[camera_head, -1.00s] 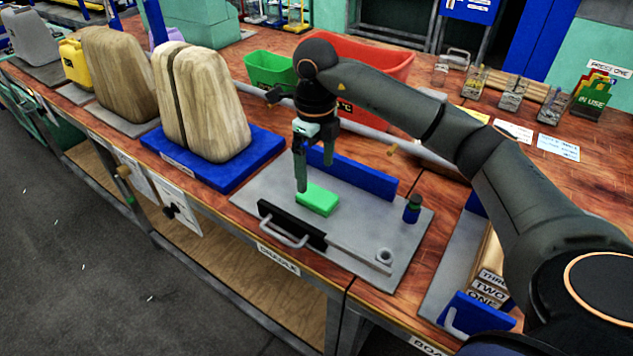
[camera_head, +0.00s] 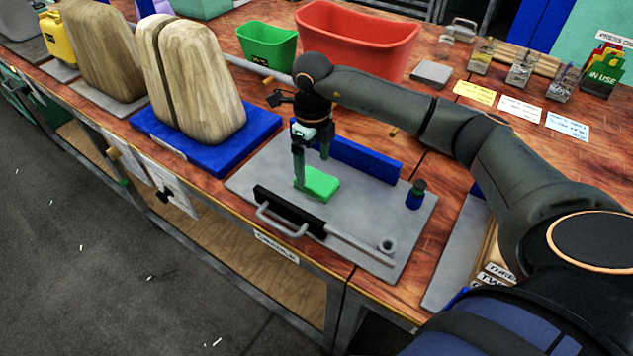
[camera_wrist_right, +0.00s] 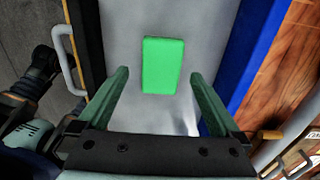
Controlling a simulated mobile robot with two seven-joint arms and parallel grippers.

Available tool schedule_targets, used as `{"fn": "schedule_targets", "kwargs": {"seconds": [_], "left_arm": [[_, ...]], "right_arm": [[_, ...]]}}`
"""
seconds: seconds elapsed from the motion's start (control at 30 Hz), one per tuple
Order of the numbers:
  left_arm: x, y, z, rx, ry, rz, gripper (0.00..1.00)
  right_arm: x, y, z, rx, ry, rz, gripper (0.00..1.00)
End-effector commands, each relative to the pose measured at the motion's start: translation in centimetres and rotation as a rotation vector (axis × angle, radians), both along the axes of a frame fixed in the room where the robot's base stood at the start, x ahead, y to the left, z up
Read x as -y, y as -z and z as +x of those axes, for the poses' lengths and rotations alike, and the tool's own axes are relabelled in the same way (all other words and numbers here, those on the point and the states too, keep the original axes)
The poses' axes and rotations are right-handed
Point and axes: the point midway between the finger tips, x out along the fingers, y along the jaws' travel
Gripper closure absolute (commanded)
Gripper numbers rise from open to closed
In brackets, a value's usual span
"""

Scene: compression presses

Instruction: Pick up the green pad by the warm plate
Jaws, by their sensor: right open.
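The green pad (camera_head: 318,184) lies flat on a grey plate (camera_head: 350,218) on the wooden bench. In the right wrist view the pad (camera_wrist_right: 163,65) is a bright green rectangle, with bare plate (camera_wrist_right: 205,50) around it. My right gripper (camera_head: 311,170) is open and points down at the pad, its fingers close to it in the head view. In the right wrist view, my right gripper's two fingers (camera_wrist_right: 160,90) stand wide apart, with the pad ahead of the gap and nothing between them.
A black bar with a handle (camera_head: 288,212) edges the plate's front, and a blue strip (camera_head: 362,160) runs behind. A blue-black knob (camera_head: 416,194) stands on its right. A blue base with a wooden block (camera_head: 200,85) is left. Green (camera_head: 267,45) and red bins (camera_head: 358,40) stand behind.

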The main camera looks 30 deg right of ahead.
Motion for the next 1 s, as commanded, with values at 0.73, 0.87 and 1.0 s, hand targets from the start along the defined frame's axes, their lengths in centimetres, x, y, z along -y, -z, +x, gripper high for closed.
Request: {"fn": "schedule_targets", "kwargs": {"seconds": [0.73, 0.87, 1.0], "left_arm": [[-0.1, -0.3, 0.0, -0.001, 0.001, 0.002, 0.6], [-0.1, -0.3, 0.0, -0.001, 0.001, 0.002, 0.6], [-0.1, -0.3, 0.0, -0.001, 0.001, 0.002, 0.6]], "right_arm": [[0.1, 4.5, 0.2, -0.002, 0.0, 0.0, 0.18], [0.1, 4.5, 0.2, -0.001, 0.0, 0.001, 0.33], [0.1, 4.5, 0.2, -0.001, 0.0, 0.001, 0.48]]}}
